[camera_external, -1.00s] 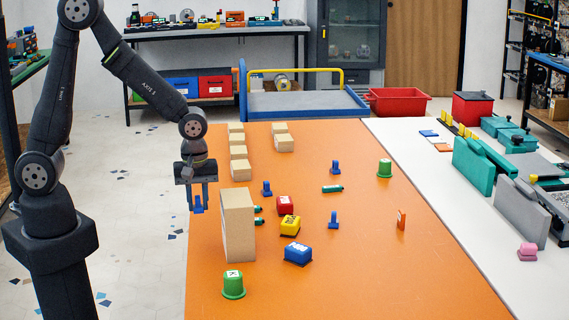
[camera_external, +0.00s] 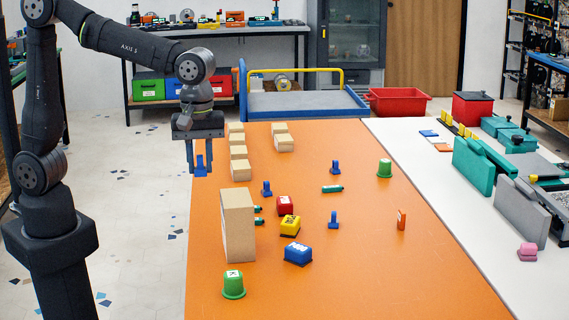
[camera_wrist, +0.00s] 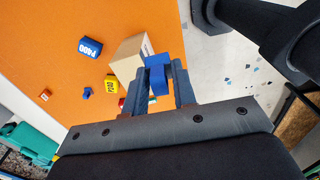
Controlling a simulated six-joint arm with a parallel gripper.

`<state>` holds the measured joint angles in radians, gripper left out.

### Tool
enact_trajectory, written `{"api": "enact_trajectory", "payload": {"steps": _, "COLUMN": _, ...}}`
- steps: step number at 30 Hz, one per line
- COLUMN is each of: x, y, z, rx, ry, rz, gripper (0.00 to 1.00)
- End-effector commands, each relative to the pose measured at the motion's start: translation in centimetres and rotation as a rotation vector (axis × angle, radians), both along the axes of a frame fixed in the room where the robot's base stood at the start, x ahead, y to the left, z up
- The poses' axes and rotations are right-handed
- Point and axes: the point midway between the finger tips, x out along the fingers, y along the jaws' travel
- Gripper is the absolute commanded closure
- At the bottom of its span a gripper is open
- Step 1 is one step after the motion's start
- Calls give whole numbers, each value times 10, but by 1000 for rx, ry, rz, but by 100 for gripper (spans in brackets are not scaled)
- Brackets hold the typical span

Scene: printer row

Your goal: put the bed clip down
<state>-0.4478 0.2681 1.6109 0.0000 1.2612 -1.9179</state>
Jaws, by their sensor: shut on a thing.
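My gripper (camera_external: 200,163) is at the left edge of the orange table, raised above its surface. It is shut on a blue bed clip (camera_external: 201,168). In the wrist view the blue clip (camera_wrist: 158,76) sits between the two fingers of my gripper (camera_wrist: 161,82). Other blue clips of like shape stand on the table, one near the middle left (camera_external: 267,188), one at the back middle (camera_external: 336,167) and one at the centre (camera_external: 334,219).
A tall tan box (camera_external: 238,225) stands at the table's left edge, nearer the camera than my gripper. Several tan blocks (camera_external: 239,152) stand behind. Yellow (camera_external: 290,226), red (camera_external: 285,205) and blue (camera_external: 298,254) blocks and a green cap (camera_external: 233,285) are right of or before the tall box. The right side is mostly clear.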

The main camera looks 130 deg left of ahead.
Motion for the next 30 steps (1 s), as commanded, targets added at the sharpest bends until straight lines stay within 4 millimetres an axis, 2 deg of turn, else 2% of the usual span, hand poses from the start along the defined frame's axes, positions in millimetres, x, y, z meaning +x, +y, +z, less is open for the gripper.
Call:
{"api": "enact_trajectory", "payload": {"steps": 2, "x": 7, "y": -6, "z": 12, "rx": 1, "ry": -1, "rz": -8, "gripper": 98}}
{"api": "enact_trajectory", "payload": {"steps": 5, "x": 9, "y": -2, "z": 13, "rx": -1, "ry": 2, "rz": -7, "gripper": 98}}
{"api": "enact_trajectory", "payload": {"steps": 8, "x": 8, "y": 16, "z": 3, "rx": -1, "ry": 4, "rz": -4, "gripper": 98}}
{"api": "enact_trajectory", "payload": {"steps": 15, "x": 4, "y": 71, "z": -30, "rx": -2, "ry": 4, "rz": -4, "gripper": 98}}
{"api": "enact_trajectory", "payload": {"steps": 21, "x": 2, "y": 101, "z": -49, "rx": -1, "ry": 2, "rz": -7, "gripper": 98}}
{"api": "enact_trajectory", "payload": {"steps": 26, "x": 1, "y": 108, "z": -55, "rx": -1, "ry": 2, "rz": -9, "gripper": 98}}
{"api": "enact_trajectory", "payload": {"steps": 30, "x": 1, "y": 107, "z": -72, "rx": -2, "ry": 4, "rz": -10, "gripper": 98}}
